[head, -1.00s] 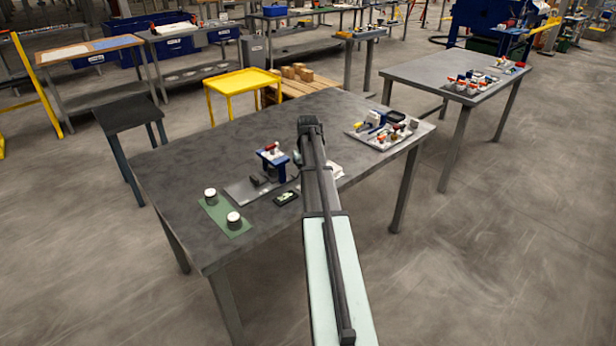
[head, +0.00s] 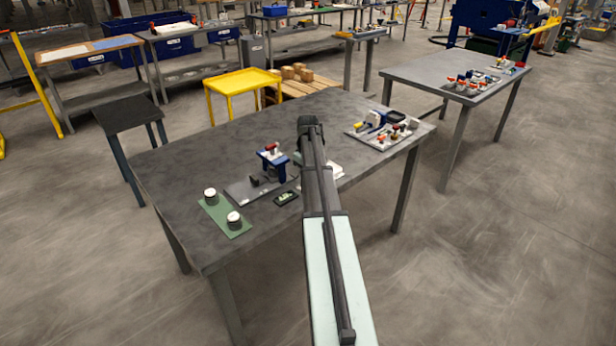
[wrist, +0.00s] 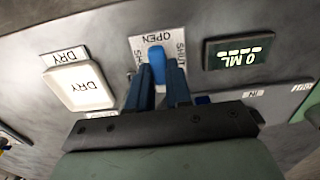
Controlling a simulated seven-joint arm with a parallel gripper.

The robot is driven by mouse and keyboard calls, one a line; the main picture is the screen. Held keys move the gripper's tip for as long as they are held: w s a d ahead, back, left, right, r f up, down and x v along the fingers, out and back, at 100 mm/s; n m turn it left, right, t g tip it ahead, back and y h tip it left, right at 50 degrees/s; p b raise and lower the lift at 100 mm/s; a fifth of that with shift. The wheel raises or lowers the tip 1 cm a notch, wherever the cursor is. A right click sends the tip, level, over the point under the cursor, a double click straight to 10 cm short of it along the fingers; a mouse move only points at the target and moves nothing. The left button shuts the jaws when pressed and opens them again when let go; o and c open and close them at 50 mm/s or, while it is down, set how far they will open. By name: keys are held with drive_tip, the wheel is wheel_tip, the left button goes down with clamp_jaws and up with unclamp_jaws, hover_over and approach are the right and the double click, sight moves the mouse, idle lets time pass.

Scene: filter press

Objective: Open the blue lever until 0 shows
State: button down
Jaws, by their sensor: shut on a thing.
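In the wrist view, the blue lever (wrist: 156,56) stands up from a white plate (wrist: 139,46) marked OPEN and SHUT. The lever's end is beside the word OPEN. My gripper (wrist: 161,82) is shut on the lever, with one dark blue finger on each side of it. In the head view, my gripper (head: 308,128) is over the grey table; my arm hides the lever there.
On the table (head: 230,140) are a blue stand with a red top (head: 272,158), a green mat (head: 222,215) with two white-topped pots, and a tray (head: 360,133) of parts. The table's far left is clear.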

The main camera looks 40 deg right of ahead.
drive_tip(key=c, duration=1)
unclamp_jaws()
drive_tip(key=shift+c, duration=0.2)
drive_tip(key=shift+r, duration=0.15)
wheel_tip(320, 180, up, 14)
drive_tip(key=shift+f, duration=0.2)
